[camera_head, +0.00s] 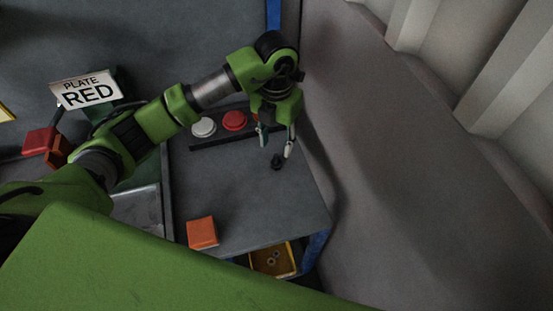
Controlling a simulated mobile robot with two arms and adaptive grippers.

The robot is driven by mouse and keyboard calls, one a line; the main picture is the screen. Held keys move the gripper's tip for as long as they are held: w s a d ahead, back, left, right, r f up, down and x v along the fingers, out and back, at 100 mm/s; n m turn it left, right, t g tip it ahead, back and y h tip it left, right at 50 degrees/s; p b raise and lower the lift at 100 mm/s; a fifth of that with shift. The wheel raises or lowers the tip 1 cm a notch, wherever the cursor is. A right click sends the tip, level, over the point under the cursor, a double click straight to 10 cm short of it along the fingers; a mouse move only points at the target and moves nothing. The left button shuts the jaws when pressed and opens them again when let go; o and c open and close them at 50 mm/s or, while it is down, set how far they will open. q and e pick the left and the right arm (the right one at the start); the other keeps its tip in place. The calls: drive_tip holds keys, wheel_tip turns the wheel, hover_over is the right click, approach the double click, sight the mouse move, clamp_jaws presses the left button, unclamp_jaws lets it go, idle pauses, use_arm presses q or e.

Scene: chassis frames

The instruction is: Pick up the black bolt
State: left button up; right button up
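The black bolt (277,162) is a small dark piece on the grey tabletop, near the right side of the table. My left gripper (275,150) reaches in from the left and points down. Its two fingers are apart, with the bolt showing just below and between the fingertips. I cannot tell whether a finger touches the bolt. Nothing shows held between the fingers. My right gripper is not in view.
A dark strip with a white button (204,127) and a red button (234,120) lies behind the gripper. An orange block (202,233) sits near the front edge. A yellow bin (289,262) is below the table. A "PLATE RED" sign (84,90) stands left.

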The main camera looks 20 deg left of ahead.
sight(276, 155)
use_arm(q)
drive_tip(key=shift+f, duration=0.95)
drive_tip(key=shift+f+p, duration=0.6)
wheel_tip(276, 155, down, 4)
drive_tip(key=shift+d+r+p, duration=0.1)
drive_tip(key=shift+r+p, duration=0.1)
drive_tip(key=shift+p, duration=0.55)
drive_tip(key=shift+f, duration=0.35)
clamp_jaws()
